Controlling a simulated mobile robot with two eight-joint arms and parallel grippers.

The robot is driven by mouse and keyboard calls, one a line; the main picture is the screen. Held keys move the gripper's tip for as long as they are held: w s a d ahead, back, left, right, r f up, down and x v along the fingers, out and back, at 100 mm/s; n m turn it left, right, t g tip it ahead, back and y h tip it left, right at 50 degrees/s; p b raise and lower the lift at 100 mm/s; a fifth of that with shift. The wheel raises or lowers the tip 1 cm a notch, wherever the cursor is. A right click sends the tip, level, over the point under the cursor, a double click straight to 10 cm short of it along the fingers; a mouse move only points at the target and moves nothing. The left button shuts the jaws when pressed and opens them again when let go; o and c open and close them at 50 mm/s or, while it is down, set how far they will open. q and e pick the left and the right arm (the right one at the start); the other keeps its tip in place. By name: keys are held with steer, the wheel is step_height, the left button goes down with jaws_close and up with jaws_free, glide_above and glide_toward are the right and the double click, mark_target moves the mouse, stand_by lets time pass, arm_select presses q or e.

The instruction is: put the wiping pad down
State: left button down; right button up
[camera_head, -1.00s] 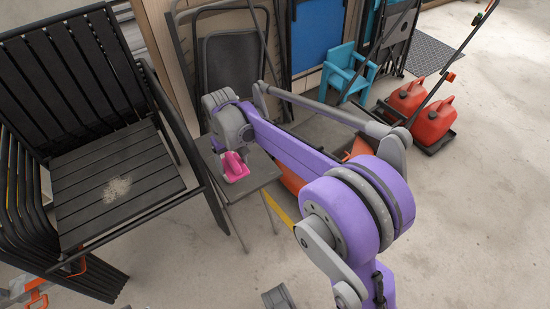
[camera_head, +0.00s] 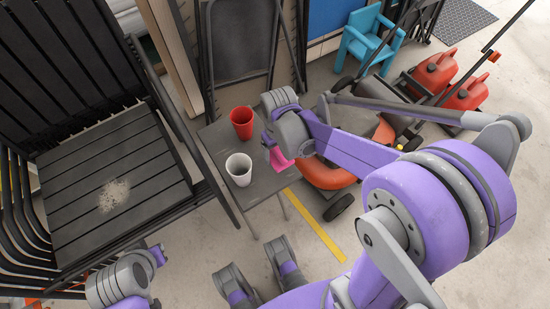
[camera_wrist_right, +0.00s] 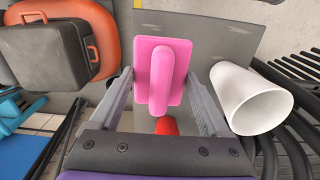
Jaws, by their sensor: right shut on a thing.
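My right gripper (camera_wrist_right: 162,95) is shut on the pink wiping pad (camera_wrist_right: 175,50), one finger on each side. In the head view the pad (camera_head: 281,160) shows in part below my right wrist, at the right edge of a small grey table (camera_head: 265,190). Its handle faces the wrist camera. I cannot tell whether the pad touches the table (camera_wrist_right: 215,35). My left wrist is at the lower left of the head view; the fingers of my left gripper (camera_head: 152,301) do not show clearly.
On the table stand a white cup (camera_head: 239,170) and a red cup (camera_head: 242,122). The white cup (camera_wrist_right: 250,98) is close beside my right finger. A black slatted chair (camera_head: 120,175) is left of the table. An orange machine (camera_head: 325,175) is on the floor to the right.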

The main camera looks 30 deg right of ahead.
mark_target(278, 163)
step_height(278, 163, down, 2)
steer(key=shift+s+f, duration=0.1)
steer(key=shift+f, duration=0.1)
steer(key=shift+f+b, duration=0.75)
steer(key=shift+f, duration=1.15)
steer(key=shift+f, duration=0.1)
steer(key=shift+f, duration=0.15)
steer(key=o, duration=1.3)
